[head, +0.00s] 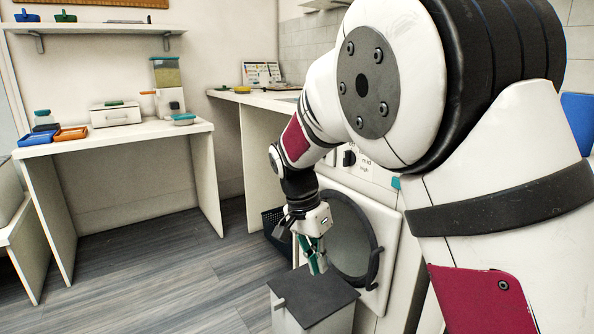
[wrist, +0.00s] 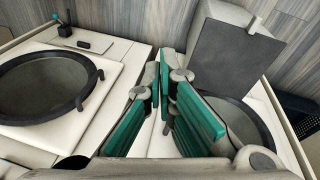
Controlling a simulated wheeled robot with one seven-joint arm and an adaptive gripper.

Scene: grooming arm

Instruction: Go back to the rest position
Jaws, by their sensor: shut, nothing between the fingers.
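My gripper (head: 314,262) hangs from the end of my arm in the head view, low in front of the washing machine's round door. It points down, just above and behind a box with a dark grey lid (head: 312,292). In the wrist view my gripper (wrist: 165,72) shows its green finger pads close together at the tips, with nothing held between them. The dark lid (wrist: 232,62) shows beyond the fingers at the upper right.
The washing machine door (head: 352,240) is close beside my gripper. A dark basket (head: 274,226) stands on the floor behind it. A white table (head: 110,132) with trays and containers stands at the left, below a wall shelf (head: 95,28). The wooden floor (head: 160,275) at left is clear.

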